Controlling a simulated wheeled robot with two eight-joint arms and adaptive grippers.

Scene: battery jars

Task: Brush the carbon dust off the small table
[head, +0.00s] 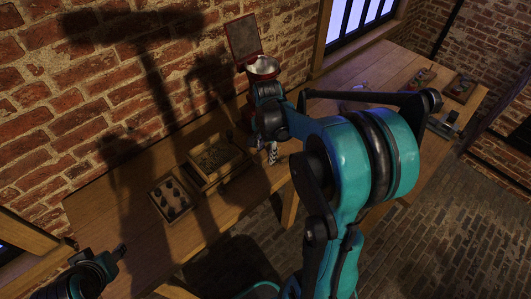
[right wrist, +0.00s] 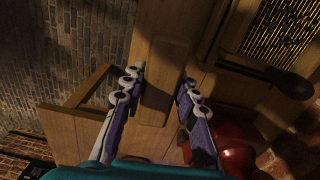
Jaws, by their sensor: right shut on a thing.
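My right gripper (head: 271,156) points down at the front edge of a wooden table (head: 120,200) along the brick wall. In the right wrist view, the right gripper (right wrist: 164,77) has its fingers on both sides of a flat wooden piece (right wrist: 158,88). This looks like a brush's wooden back or handle; its bristles are not visible. I cannot make out carbon dust on the table, and my right arm covers part of the view. My left gripper (head: 122,250) is at the lower left, dark and small, away from the trays; its opening is unclear.
A wooden box with several dark knobs (head: 157,203) and a shallow wooden tray (head: 195,170) stand on the table. A red panel (head: 243,38) and metal bowl (head: 263,67) stand behind my right gripper. Small items lie at the far right end. The brick floor (head: 440,215) is open.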

